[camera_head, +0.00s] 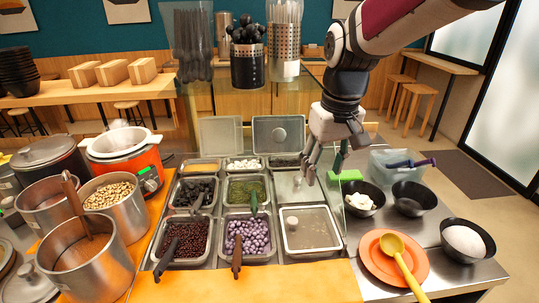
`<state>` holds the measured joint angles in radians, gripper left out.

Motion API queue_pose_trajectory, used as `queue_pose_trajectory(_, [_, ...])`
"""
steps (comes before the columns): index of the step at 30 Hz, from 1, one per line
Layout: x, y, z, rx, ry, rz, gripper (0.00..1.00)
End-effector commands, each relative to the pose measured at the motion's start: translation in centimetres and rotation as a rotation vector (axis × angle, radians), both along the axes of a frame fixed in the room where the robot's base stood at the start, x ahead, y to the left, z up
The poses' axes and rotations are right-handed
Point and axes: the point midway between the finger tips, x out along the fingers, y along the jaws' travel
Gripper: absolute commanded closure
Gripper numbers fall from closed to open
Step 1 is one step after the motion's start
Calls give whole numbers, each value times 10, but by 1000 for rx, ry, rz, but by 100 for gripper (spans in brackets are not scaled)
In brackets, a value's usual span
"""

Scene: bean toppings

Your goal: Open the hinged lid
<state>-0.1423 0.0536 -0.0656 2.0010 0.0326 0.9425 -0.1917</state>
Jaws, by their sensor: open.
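A closed lid (315,235) with a small round knob (292,222) covers the front right compartment of the topping station. Another flat metal surface (285,190) lies just behind it and looks like a closed lid, partly hidden by my gripper. Two lids stand raised at the back, one at the left (220,136) and one at the right (278,134). My gripper (325,173) points down above the right edge of the station, behind and above the front lid. Its fingers are apart and nothing shows between them. Contact with any lid cannot be made out.
Open pans hold red beans (185,242), purple balls (248,236) and other toppings, with spoon handles sticking up. At the right are black bowls (413,198), an orange plate (385,262) with a yellow ladle (402,262), and a clear bin (400,165). Steel pots (85,262) crowd the left.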

Motion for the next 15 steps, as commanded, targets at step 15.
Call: queue_pose_trajectory(15, [89,37,-96,-43,138,138,52])
